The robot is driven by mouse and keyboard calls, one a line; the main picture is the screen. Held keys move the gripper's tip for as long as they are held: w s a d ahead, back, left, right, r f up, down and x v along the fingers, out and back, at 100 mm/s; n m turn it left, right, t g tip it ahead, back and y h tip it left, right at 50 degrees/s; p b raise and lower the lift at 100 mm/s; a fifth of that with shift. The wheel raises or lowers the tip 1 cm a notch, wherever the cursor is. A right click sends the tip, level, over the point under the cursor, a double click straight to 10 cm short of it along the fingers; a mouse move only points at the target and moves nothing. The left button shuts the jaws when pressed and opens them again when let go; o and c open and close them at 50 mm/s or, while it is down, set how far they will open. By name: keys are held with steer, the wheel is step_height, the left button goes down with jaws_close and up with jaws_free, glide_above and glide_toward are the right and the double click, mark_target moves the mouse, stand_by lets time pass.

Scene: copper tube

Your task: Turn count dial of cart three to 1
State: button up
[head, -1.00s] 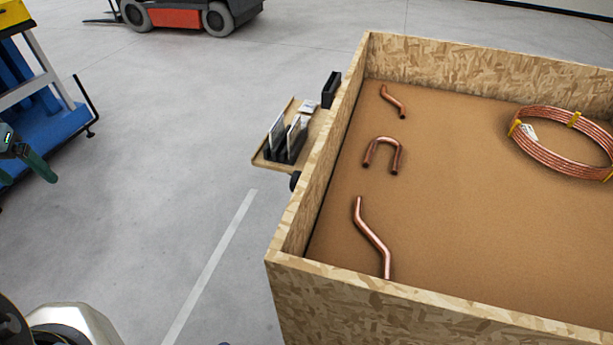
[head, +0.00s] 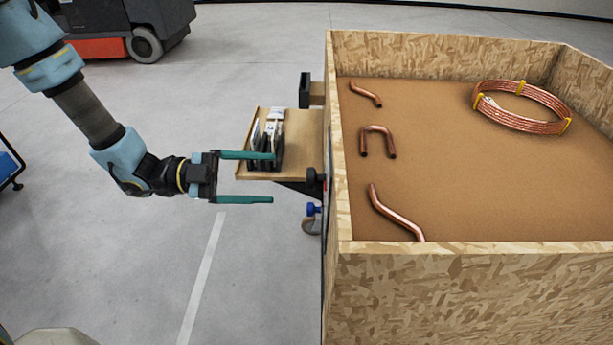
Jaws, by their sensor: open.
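My gripper (head: 272,178) is open, with two green fingers pointing right. It is at the small wooden side shelf (head: 305,150) on the left wall of the crate cart (head: 460,290). The upper finger overlaps the black card holder (head: 268,162) on the shelf in the picture; I cannot tell whether they touch. A small black knob (head: 315,178) sits by the crate wall, right of the fingertips and apart from them. I cannot tell whether it is the count dial, and no numbers on it are readable. No cart number shows.
In the crate lie several bent copper tubes (head: 378,142) and a copper coil (head: 522,106) with yellow ties. A black box (head: 305,90) is fixed near the crate's back left corner. A forklift (head: 130,30) stands at the back left.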

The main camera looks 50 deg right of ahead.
mark_target(311, 179)
steer(key=shift+p+x, duration=1.45)
steer(key=shift+x, duration=2.95)
steer(key=shift+c, duration=0.3)
jaws_close()
